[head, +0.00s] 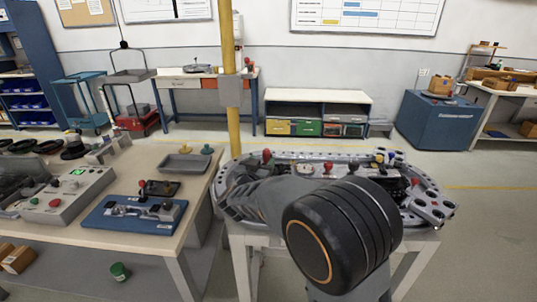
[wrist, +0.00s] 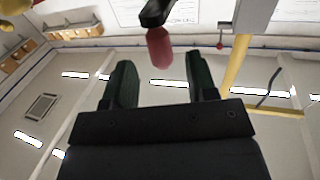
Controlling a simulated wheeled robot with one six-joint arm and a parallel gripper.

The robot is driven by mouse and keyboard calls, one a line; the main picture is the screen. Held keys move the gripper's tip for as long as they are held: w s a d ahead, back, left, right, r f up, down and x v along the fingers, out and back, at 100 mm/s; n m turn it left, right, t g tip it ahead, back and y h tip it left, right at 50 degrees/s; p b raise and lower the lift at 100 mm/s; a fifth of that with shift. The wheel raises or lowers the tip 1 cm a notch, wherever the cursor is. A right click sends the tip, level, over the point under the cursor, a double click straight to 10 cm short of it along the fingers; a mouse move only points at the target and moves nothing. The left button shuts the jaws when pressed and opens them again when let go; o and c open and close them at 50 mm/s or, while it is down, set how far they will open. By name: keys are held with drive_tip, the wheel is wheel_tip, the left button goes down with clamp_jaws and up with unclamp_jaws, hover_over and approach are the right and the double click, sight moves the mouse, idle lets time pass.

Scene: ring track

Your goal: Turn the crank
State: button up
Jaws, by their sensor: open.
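In the wrist view, my gripper (wrist: 160,74) is open, with two dark green fingers spread apart. A red handle (wrist: 158,47) on a black crank arm (wrist: 157,13) shows at the top of this view. The handle lines up with the gap between the fingers, with clear space on either side. It seems to be just beyond the fingertips, and I see no contact. In the head view my own arm covers the middle of the ring track (head: 222,187) and hides my gripper. A red-topped handle (head: 267,157) stands at the ring's left; I cannot tell if it is the same one.
Several small fixtures with red and yellow knobs stand on the ring. A workbench (head: 150,160) at the left holds a grey control box (head: 66,196) and a blue plate (head: 110,222). A yellow post (head: 233,125) rises behind the ring. The floor at the right is open.

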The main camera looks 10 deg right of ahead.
sight(265, 158)
drive_tip(key=shift+x, duration=3.2)
drive_tip(key=shift+s, duration=0.1)
drive_tip(key=shift+c, duration=0.4)
clamp_jaws()
